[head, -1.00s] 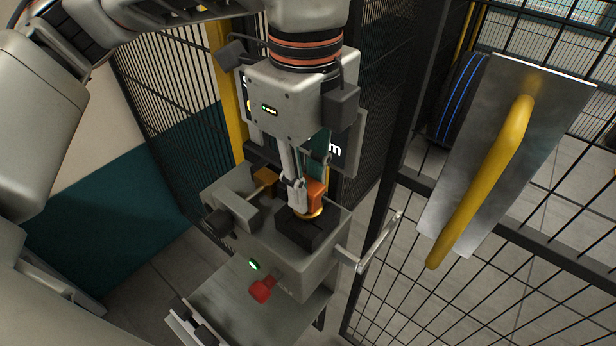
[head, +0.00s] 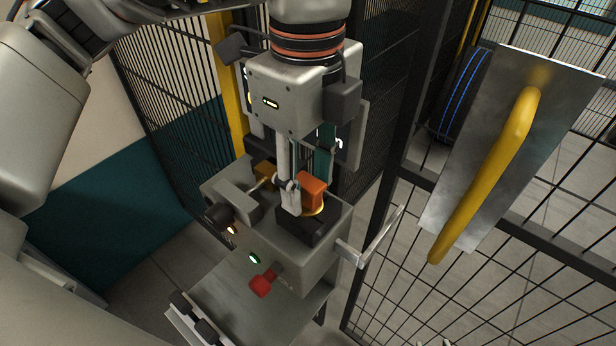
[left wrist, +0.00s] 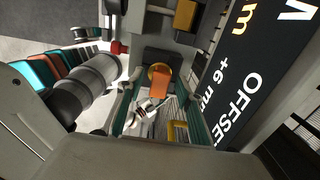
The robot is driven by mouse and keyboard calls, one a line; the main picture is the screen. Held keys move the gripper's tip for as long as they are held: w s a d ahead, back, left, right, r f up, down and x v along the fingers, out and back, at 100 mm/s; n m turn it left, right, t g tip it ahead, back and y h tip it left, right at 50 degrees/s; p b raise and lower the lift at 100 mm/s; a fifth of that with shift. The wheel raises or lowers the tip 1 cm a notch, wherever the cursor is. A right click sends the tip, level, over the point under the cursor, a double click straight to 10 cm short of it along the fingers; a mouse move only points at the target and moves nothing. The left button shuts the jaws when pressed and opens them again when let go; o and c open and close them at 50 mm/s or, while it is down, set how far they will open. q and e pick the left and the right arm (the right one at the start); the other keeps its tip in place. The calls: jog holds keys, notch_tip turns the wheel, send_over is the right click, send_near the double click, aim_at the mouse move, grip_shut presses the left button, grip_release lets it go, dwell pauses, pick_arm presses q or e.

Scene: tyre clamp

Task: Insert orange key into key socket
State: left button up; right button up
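The orange key (head: 312,187) stands upright in the black key socket (head: 298,228), with a gold ring at its base. The key (left wrist: 162,80) and the dark socket block (left wrist: 153,55) also show in the left wrist view. My left gripper (head: 304,193) comes down from above at the key. One pale finger is just left of the key in the head view. In the left wrist view the teal-edged fingers stand apart on either side of the key, and the gripper looks open. Any contact with the key is hard to tell. My right gripper is not in view.
A metal lever (head: 378,238) sticks out right. Black mesh fence and a plate with a yellow handle (head: 485,175) stand at right.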

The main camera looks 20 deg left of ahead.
pick_arm(q)
notch_tip(320, 180, up, 12)
dwell(0.4)
